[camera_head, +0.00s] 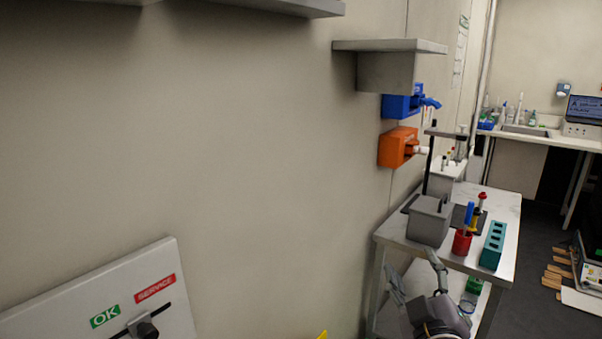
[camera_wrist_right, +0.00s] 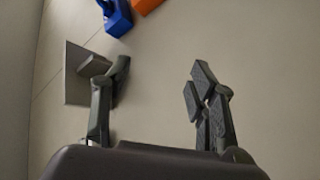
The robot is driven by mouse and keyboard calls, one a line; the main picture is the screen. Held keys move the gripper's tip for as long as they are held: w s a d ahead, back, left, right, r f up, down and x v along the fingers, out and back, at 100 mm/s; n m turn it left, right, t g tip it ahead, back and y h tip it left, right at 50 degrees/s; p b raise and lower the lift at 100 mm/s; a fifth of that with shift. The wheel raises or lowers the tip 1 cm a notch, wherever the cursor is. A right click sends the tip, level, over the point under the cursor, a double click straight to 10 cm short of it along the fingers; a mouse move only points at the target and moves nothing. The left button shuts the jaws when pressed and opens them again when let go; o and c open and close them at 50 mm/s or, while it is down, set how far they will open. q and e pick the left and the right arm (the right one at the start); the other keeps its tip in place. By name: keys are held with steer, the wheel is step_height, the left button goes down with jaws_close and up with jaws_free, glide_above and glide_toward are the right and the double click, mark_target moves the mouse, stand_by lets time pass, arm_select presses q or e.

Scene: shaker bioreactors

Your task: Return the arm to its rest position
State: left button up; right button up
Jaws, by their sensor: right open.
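My right gripper (camera_head: 418,285) shows low in the head view, in front of the near left leg of the white-topped bench. In the right wrist view its two dark fingers (camera_wrist_right: 160,95) stand wide apart with nothing between them. Beyond them is the plain beige wall. My left gripper is in neither view.
The bench (camera_head: 400,242) holds a grey lidded box (camera_head: 428,222), a red cup (camera_head: 462,242) and a teal rack (camera_head: 493,245). Blue (camera_head: 400,105) and orange (camera_head: 398,147) wall holders hang above. A panel (camera_head: 60,310) with OK and SERVICE labels stands lower left.

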steer(key=s+d+f+m+g, duration=0.1)
steer(key=s+f+g, duration=0.35)
steer(key=f, duration=0.45)
steer(key=s+f+m+g, duration=0.25)
steer(key=s+f, duration=0.35)
steer(key=f, duration=0.3)
steer(key=s+d+f+m+g, duration=0.1)
steer(key=s+f+g, duration=0.35)
steer(key=f, duration=0.35)
steer(key=s+a+f+g+y, duration=0.15)
steer(key=s+f+g, duration=0.4)
steer(key=s, duration=0.75)
step_height(320, 180, down, 29)
steer(key=s, duration=0.3)
steer(key=s+d+f+g, duration=0.1)
steer(key=s+d+f, duration=0.2)
steer(key=s+f, duration=1.2)
steer(key=shift+s+d, duration=0.15)
steer(key=shift+s, duration=0.2)
